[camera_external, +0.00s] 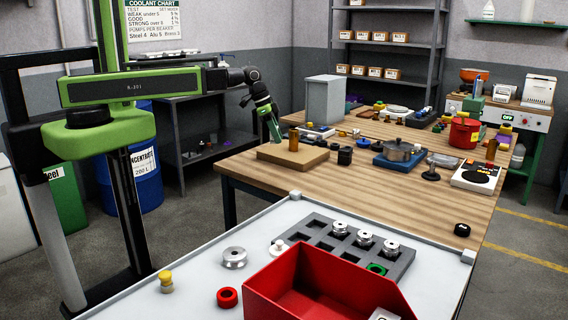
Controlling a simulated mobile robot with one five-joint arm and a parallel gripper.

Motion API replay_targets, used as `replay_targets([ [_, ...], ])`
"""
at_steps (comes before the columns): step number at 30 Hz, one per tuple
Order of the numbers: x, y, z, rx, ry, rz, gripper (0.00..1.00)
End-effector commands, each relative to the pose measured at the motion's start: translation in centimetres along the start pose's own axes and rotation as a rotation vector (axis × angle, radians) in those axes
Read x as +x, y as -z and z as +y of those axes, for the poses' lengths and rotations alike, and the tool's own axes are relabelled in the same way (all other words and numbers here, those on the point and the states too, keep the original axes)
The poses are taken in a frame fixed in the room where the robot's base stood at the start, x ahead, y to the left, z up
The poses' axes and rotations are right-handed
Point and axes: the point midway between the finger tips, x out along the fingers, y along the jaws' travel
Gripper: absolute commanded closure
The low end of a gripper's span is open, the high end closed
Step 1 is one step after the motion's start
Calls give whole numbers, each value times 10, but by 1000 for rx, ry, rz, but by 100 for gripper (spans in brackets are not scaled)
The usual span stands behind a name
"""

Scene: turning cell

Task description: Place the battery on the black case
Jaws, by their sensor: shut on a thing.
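My gripper (276,134) points down over the wooden board (270,154) at the far left of the wooden table. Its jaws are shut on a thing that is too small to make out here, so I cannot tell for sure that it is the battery. A brown cylinder (293,139) stands upright on the board, just right of my fingertips. A small black box (345,156), which may be the black case, stands on the table to the right of the board.
A pot on a blue base (391,162), a small dark stand (431,174) and a white scale (477,177) are further right. A grey box (324,99) stands behind. In front, a white table holds a red bin (270,287) and a grey tray (315,232). The wooden table's near middle is clear.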

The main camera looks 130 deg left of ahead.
Motion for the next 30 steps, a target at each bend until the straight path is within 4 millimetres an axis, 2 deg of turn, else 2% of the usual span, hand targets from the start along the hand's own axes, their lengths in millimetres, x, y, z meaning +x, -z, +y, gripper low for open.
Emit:
replay_targets([
  [1, 4, 21, -13, -89, 39, 0, 100],
  [3, 9, 49, -29, -237, 100, -2, 100],
  [7, 18, 108, -46, -475, 198, -1, 100],
  [12, 26, 182, -42, -637, 263, 1, 100],
  [16, 29, 234, -16, -623, 256, 4, 100],
  [18, 28, 249, 4, -596, 244, 4, 100],
  [22, 24, 258, 33, -563, 231, 4, 100],
  [26, 24, 260, 44, -551, 225, 4, 100],
  [30, 30, 259, 40, -551, 225, 4, 100],
])
